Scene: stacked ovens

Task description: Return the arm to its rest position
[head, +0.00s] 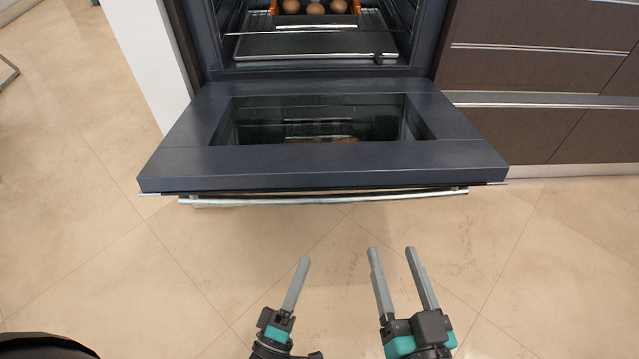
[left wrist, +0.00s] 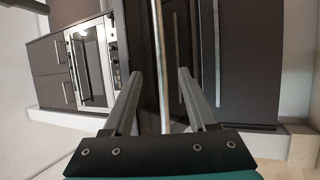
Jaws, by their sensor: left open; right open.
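My left gripper (head: 304,260) is at the bottom middle of the head view, seen nearly edge-on, so only one finger shows clearly. In the left wrist view its two fingers (left wrist: 160,74) stand apart with nothing held between them. My right gripper (head: 391,250) is just to the right of it, with two parallel grey fingers apart and empty. Both grippers appear below the oven door's front edge in the head view, apart from its handle. My arms are mostly out of view.
The oven door (head: 330,165) is folded down open, with a metal handle (head: 320,199) along its front. Inside, an orange-edged tray (head: 315,20) holds round brown items above a rack. Dark drawers (head: 540,70) stand at right. The tiled floor (head: 120,265) is clear at left.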

